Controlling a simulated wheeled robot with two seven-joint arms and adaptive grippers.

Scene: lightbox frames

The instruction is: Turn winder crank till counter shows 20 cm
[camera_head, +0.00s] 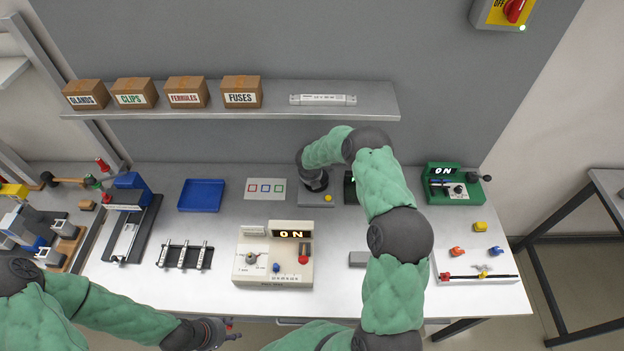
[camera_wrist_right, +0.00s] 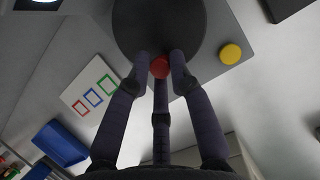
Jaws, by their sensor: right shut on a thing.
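The winder is a grey base (camera_head: 316,200) with a yellow button (camera_head: 328,198) at the back middle of the bench. In the right wrist view it shows a large dark disc (camera_wrist_right: 172,25), a red crank knob (camera_wrist_right: 160,67) and the yellow button (camera_wrist_right: 231,54). My right gripper (camera_wrist_right: 160,72) is shut on the red knob, its three dark fingers around it. In the head view my right gripper (camera_head: 313,182) is over the winder and hides much of it. I can read no centimetre counter. My left gripper (camera_head: 230,330) is low at the front edge, away from the winder; its jaw state is unclear.
A beige box (camera_head: 270,268) reading "ON" stands in front of the winder. A blue tray (camera_head: 202,195) and a card with coloured squares (camera_head: 265,188) lie to the left. A green device (camera_head: 453,190) stands right. A shelf (camera_head: 230,113) with boxes hangs above. My right arm covers the bench's right middle.

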